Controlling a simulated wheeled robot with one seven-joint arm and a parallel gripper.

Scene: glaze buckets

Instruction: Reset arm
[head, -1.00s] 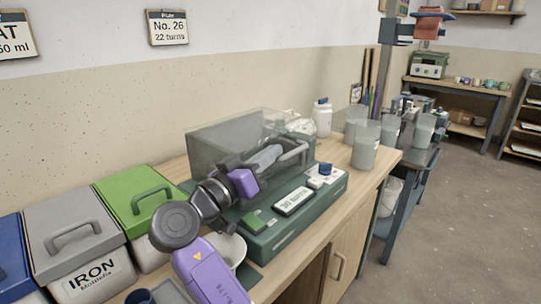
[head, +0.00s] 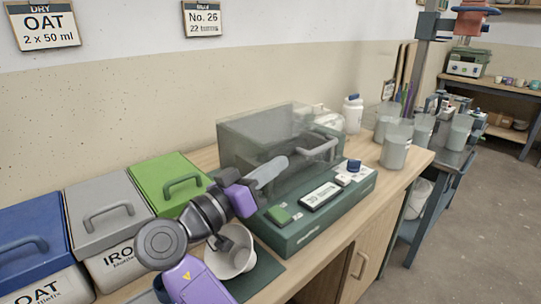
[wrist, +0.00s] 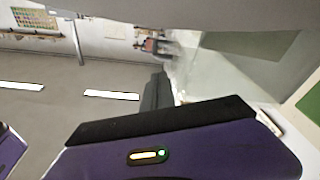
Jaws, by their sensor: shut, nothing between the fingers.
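My gripper (head: 282,162) is at the end of my purple and dark arm in the head view, in front of the clear-lidded box (head: 240,130) on the green machine. It points toward the box handle (head: 318,148). The fingertips look small and partly blend with the clear cover; they are shut with nothing held. In the wrist view a dark finger (wrist: 155,95) shows above the purple housing. A white bowl (head: 238,258) sits below my wrist, partly hidden by the arm.
Blue, grey and green lidded bins (head: 165,185) line the bench at left. A control panel (head: 320,196) lies on the machine's front. Clear beakers (head: 396,146) and a white jar (head: 352,113) stand beyond it. Open floor is at right.

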